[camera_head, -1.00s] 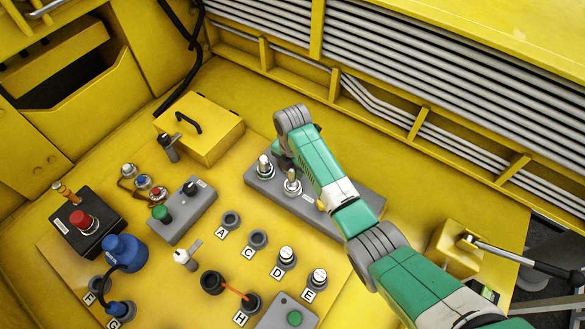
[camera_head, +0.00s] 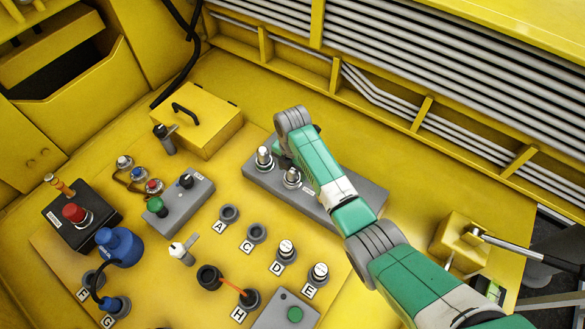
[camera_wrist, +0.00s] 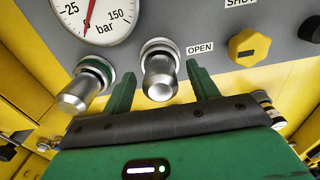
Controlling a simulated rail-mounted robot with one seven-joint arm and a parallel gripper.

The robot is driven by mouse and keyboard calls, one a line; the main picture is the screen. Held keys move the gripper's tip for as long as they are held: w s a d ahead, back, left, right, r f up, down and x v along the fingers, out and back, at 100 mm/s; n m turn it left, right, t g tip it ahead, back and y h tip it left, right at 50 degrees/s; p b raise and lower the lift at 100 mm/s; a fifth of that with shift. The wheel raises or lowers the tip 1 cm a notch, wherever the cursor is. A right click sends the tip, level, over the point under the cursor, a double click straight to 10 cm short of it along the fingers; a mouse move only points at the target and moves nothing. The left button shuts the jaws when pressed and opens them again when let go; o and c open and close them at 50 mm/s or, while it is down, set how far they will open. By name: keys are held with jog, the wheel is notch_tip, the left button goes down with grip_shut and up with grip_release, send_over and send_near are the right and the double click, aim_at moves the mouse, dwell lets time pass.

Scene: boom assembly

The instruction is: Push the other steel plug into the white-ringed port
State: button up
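Two steel plugs stand side by side at the left end of a grey panel (camera_head: 330,208) in the head view. In the wrist view, one steel plug (camera_wrist: 74,97) sits at a green-ringed port (camera_wrist: 95,66) on the left. The other steel plug (camera_wrist: 158,85) sits at the middle port (camera_wrist: 160,46), whose ring looks pale or white. I cannot tell how deep either plug is seated. My gripper (camera_wrist: 161,76) is open, with one green finger on each side of the middle plug and visible gaps between. In the head view my arm hides the gripper's fingers.
A pressure gauge (camera_wrist: 92,18), an OPEN label (camera_wrist: 199,47) and a yellow knob (camera_wrist: 249,46) are on the panel close to the gripper. Lettered ports, such as A (camera_head: 229,213), lie in front. A yellow box (camera_head: 197,125) stands behind left, and a lever block (camera_head: 461,240) right.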

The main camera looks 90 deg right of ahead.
notch_tip(320, 180, up, 8)
jog(key=shift+f, duration=0.1)
dwell(0.4)
dwell(0.5)
